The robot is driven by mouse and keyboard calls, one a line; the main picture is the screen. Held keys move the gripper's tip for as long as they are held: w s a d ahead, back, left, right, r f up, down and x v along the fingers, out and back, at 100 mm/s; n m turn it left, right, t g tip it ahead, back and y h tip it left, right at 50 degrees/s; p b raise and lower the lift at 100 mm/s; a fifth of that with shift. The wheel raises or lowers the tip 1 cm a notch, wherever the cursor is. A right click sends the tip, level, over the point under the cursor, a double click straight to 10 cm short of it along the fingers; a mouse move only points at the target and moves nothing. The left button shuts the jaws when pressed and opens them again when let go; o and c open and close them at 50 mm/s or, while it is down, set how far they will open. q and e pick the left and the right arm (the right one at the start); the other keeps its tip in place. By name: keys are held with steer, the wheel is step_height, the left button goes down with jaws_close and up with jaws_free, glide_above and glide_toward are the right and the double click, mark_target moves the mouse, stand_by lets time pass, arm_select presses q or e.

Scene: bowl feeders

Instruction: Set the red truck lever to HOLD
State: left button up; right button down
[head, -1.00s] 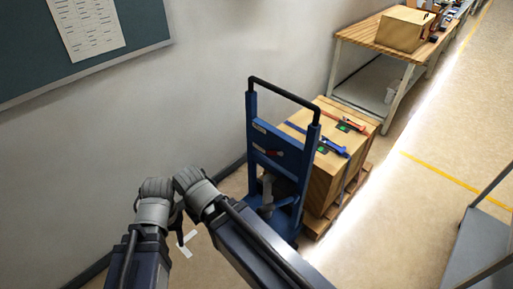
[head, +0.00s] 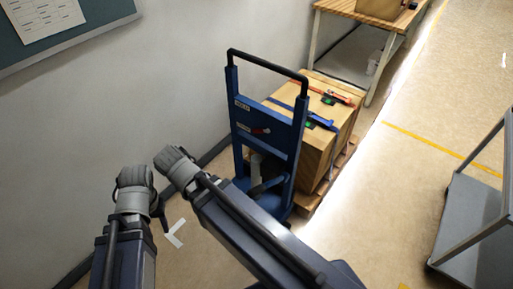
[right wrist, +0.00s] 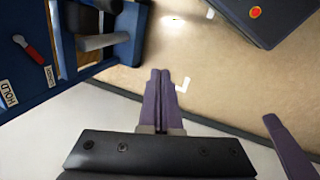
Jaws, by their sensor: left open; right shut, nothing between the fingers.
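The blue truck (head: 268,145) stands upright near the wall. Its small red lever (head: 262,130) is on the crossplate, beside small labels. In the right wrist view the red lever (right wrist: 34,52) has its red end toward one small label (right wrist: 50,76); the HOLD label (right wrist: 8,93) lies apart from that end. My right gripper (right wrist: 165,78) is shut and empty, with its purple fingers clear of the truck. In the head view its fingers are hidden behind the wrist. My left gripper (head: 155,205) is open and empty, left of the truck, with one dark finger showing.
A strapped wooden box (head: 325,150) sits on a pallet behind the truck. A workbench (head: 345,12) stands at the back, and a grey cart (head: 470,215) at the right.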

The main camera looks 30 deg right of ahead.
steer(key=w+d+f+n+t+h+b, duration=0.4)
steer(key=w+d+f+n+h+b, duration=0.3)
steer(key=b, duration=1.5)
steer(key=w+d+f+n+t+h+b, duration=0.5)
steer(key=w+d+f+n+b, duration=0.5)
steer(key=b, duration=1.2)
steer(key=d+f+n+h, duration=0.2)
steer(key=d+f+n, duration=0.2)
steer(key=d+n, duration=0.3)
steer(key=shift+d+f+h, duration=0.2)
steer(key=shift+d+h, duration=0.1)
steer(key=shift+d, duration=0.15)
